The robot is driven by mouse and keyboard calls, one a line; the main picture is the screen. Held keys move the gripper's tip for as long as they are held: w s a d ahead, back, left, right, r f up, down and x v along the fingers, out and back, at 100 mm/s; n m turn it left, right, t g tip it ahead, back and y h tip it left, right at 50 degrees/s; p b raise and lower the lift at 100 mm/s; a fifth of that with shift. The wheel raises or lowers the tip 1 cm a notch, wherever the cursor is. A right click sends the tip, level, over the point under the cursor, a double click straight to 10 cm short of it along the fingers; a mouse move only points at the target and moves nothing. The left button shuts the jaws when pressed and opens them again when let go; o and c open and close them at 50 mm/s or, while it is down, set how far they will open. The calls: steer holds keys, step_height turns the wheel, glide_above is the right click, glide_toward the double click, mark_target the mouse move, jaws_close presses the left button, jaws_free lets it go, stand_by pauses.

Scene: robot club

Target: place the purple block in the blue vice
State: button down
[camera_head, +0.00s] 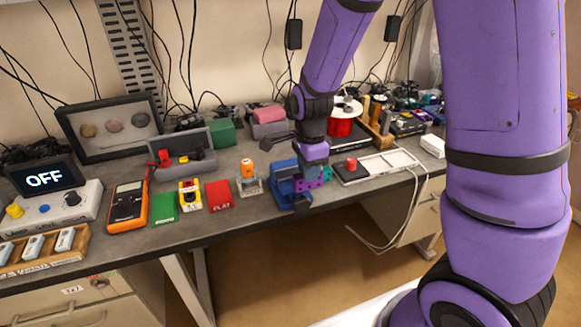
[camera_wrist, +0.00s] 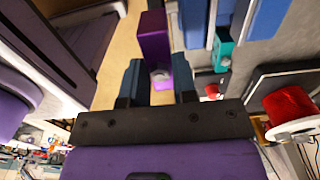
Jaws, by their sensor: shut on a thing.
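The purple block (camera_wrist: 153,38) is between the two fingers of my gripper (camera_wrist: 158,85) in the wrist view and sticks out past their tips. In the head view, my gripper (camera_head: 314,168) is over the front edge of the bench, just right of the blue vice (camera_head: 283,185), and is shut on the block. The blue vice also shows in the wrist view (camera_wrist: 203,22), to the right of the block with a gap between them. A small teal part (camera_wrist: 222,50) is at the vice. The vice's jaw opening is partly hidden in both views.
A dark tray with a red knob (camera_head: 351,163) and a white frame (camera_head: 388,160) lie right of the vice. An orange-topped holder (camera_head: 248,178) and a red card (camera_head: 219,195) lie left. A red spool (camera_head: 340,127) stands behind. Open floor lies before the bench.

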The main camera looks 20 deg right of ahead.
steer(key=w, duration=0.2)
steer(key=w+a, duration=0.1)
steer(key=w, duration=0.5)
steer(key=shift+w+a+f, duration=0.15)
steer(key=shift+a+f, duration=0.05)
steer(key=shift+f, duration=1.95)
steer(key=c, duration=0.9)
jaws_free()
steer(key=shift+f, duration=0.15)
